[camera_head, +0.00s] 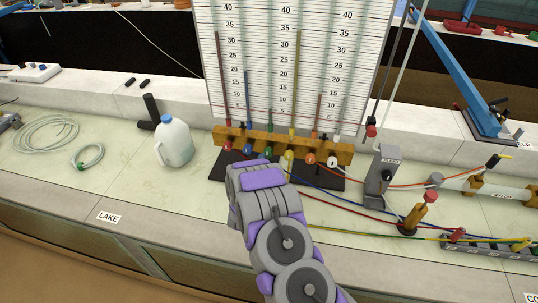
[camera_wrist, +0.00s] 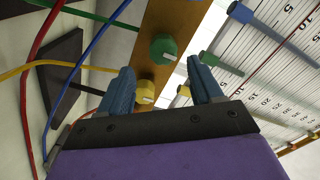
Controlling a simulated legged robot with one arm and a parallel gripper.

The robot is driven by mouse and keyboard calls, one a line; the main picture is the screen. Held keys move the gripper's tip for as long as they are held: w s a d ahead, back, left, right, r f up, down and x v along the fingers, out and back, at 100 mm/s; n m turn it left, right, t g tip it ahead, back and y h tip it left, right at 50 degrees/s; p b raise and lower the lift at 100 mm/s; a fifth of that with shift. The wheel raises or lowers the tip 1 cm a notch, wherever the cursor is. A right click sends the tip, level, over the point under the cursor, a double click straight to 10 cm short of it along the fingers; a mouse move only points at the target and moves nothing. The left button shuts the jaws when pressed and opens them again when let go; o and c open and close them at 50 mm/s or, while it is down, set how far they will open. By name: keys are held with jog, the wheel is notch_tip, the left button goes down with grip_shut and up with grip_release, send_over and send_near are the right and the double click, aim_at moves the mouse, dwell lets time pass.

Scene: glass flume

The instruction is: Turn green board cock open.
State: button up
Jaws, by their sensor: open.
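The green board cock (camera_wrist: 163,48) is a round green knob on the yellow-brown wooden rail (camera_wrist: 180,17) in the wrist view, with a pale pointer mark on its face. My gripper (camera_wrist: 161,66) is open; its two blue-grey fingers stand apart, with the green knob just beyond the fingertips, between their lines. I see no contact with it. The yellow knob (camera_wrist: 145,91) sits between the fingers, nearer the left one. In the head view the green cock (camera_head: 268,150) shows just past my wrist, and my fingers are hidden there.
The scaled board (camera_head: 290,60) with coloured tubes rises behind the rail. Coloured hoses (camera_wrist: 80,60) run close to the left finger. A white jug (camera_head: 173,143) stands left, a grey pump box (camera_head: 381,172) right.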

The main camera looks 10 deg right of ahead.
aim_at(267, 155)
jog(key=x, duration=0.3)
jog(key=a+x, duration=0.1)
jog(key=x, duration=0.2)
jog(key=shift+w+a, duration=0.1)
jog(key=shift+w, duration=0.1)
jog(key=shift+d, duration=0.5)
jog(key=shift+a, duration=0.45)
jog(key=c, duration=0.6)
jog(key=shift+d, duration=0.15)
jog(key=c, duration=0.4)
